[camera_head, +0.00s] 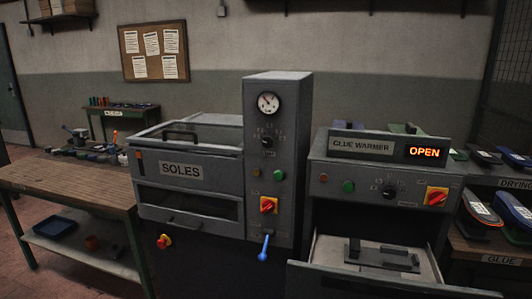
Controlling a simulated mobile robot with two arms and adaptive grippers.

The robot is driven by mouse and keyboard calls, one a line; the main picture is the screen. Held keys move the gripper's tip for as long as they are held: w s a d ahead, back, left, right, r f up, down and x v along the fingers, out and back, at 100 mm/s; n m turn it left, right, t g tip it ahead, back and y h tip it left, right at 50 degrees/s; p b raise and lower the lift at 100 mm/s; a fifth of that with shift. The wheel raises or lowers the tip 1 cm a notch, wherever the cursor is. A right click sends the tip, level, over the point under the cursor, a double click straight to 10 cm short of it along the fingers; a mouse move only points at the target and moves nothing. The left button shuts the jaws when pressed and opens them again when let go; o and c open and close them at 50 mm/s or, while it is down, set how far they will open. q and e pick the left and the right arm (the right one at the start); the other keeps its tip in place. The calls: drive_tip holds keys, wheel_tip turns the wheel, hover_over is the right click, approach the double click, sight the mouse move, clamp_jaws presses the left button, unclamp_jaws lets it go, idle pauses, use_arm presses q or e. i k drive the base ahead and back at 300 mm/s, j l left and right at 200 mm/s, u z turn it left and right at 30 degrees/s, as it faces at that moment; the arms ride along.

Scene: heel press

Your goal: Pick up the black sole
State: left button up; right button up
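I cannot make out a black sole for certain in the head view. A grey machine with a SOLES label (181,170) stands in the middle, and a dark slot window (186,203) runs across its front below the label. What is inside it is hidden. Several dark shoe-shaped or sole-shaped pieces lie on the rack at the right, one with an orange edge (483,210) and one bluish (514,212). Neither of my grippers is in view.
The glue warmer (330,172) shows a lit OPEN sign (424,152). Its drawer (345,284) is pulled out toward me and holds a dark grey fixture (383,258). A blue-tipped lever (264,250) sticks out of the machine. A wooden workbench (70,188) stands left.

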sight(485, 157)
drive_tip(key=z, duration=1.35)
